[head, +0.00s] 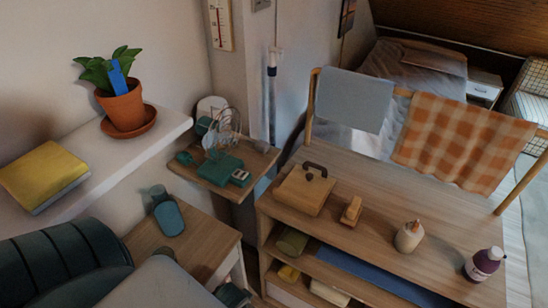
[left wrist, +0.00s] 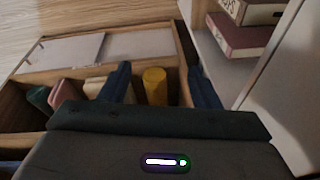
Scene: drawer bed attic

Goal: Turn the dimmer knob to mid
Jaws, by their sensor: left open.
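I cannot make out a dimmer knob for certain in either view. A small grey plate (head: 262,4) on the wall at the top edge of the head view is cut off and too small to read. My left gripper (left wrist: 158,75) shows in the left wrist view with its two dark fingers spread apart. A yellow cylinder (left wrist: 155,86) appears between the fingers in the picture, in an open drawer (left wrist: 30,62) beyond them; nothing is clearly gripped. My right gripper is in neither view.
A small wall shelf (head: 262,165) holds green items and a wire object. A potted plant (head: 122,105) stands on a white ledge (head: 165,128). A wooden cabinet (head: 375,245) holds a box (head: 305,192), a pale bottle (head: 408,237) and a purple bottle (head: 484,264). Cloths hang on its rail.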

